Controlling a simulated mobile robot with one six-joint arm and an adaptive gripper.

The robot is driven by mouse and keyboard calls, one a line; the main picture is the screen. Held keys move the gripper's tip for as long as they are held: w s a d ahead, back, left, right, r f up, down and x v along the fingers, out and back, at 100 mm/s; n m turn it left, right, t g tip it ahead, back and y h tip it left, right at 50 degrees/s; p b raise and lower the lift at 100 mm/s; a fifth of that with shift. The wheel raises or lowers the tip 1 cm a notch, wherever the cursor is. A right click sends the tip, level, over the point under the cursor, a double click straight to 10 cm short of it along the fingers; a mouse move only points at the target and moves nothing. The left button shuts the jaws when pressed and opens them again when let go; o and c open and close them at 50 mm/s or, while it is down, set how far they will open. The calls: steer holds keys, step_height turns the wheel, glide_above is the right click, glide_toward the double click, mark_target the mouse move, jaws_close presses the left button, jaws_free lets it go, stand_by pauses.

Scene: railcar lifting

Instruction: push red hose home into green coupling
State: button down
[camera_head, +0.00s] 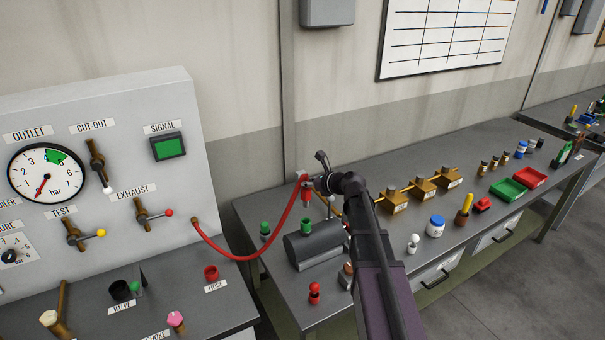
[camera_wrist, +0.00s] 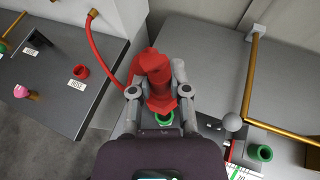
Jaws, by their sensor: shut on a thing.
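My gripper (camera_head: 308,179) is shut on the red end of the red hose (camera_head: 306,194), above the workbench. In the wrist view the gripper (camera_wrist: 158,94) has a finger on each side of the red hose end (camera_wrist: 155,70). A green coupling (camera_head: 306,227) stands on top of a dark grey cylinder, below the hose end in the head view, with a visible gap between them. In the wrist view a green ring (camera_wrist: 164,118) shows just beyond the hose end, partly hidden by it and by my gripper.
The hose runs to a brass fitting (camera_head: 195,221) on the grey gauge panel (camera_head: 120,110). The dark cylinder (camera_head: 315,244) lies on the bench. A red hose holder (camera_head: 211,273) stands at left. Another green-topped part (camera_head: 265,228), brass blocks (camera_head: 397,200) and small bottles stand nearby.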

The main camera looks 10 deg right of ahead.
mark_target(308, 204)
stand_by(0.5)
steer(key=shift+f, duration=0.15)
steer(key=shift+f+b, duration=2.7)
steer(key=shift+b, duration=0.25)
steer(key=shift+f+b, duration=2.05)
stand_by(0.3)
steer(key=c, duration=0.5)
jaws_free()
steer(key=shift+r, duration=0.2)
step_height(308, 204, up, 10)
steer(key=p, duration=1)
steer(key=shift+f, duration=0.25)
